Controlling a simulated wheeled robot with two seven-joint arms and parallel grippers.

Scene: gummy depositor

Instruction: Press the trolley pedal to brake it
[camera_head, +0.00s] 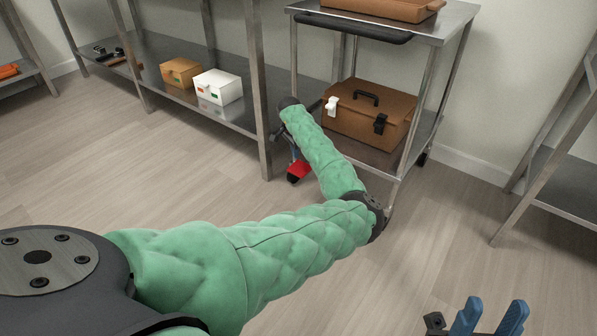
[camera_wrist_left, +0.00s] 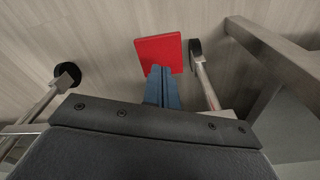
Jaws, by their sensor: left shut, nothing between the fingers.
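The trolley (camera_head: 441,22) is a steel frame on casters, standing at the upper right of the head view. Its red pedal (camera_head: 300,170) shows low at the trolley's near left corner, and also in the wrist view (camera_wrist_left: 158,50) as a flat red plate just above the floor. My left gripper (camera_wrist_left: 163,70) is shut and empty, its blue fingertips overlapping the pedal's near edge in the wrist view. I cannot tell whether they touch it. In the head view my arm partly hides this gripper. My right gripper (camera_head: 490,312) is open and empty at the bottom right.
A brown toolbox (camera_head: 368,112) sits on the trolley's lower shelf. Black casters (camera_wrist_left: 67,76) (camera_wrist_left: 195,47) flank the pedal in the wrist view. A steel shelf (camera_head: 150,55) with white (camera_head: 217,87) and tan (camera_head: 181,72) boxes stands left. The floor in front is clear.

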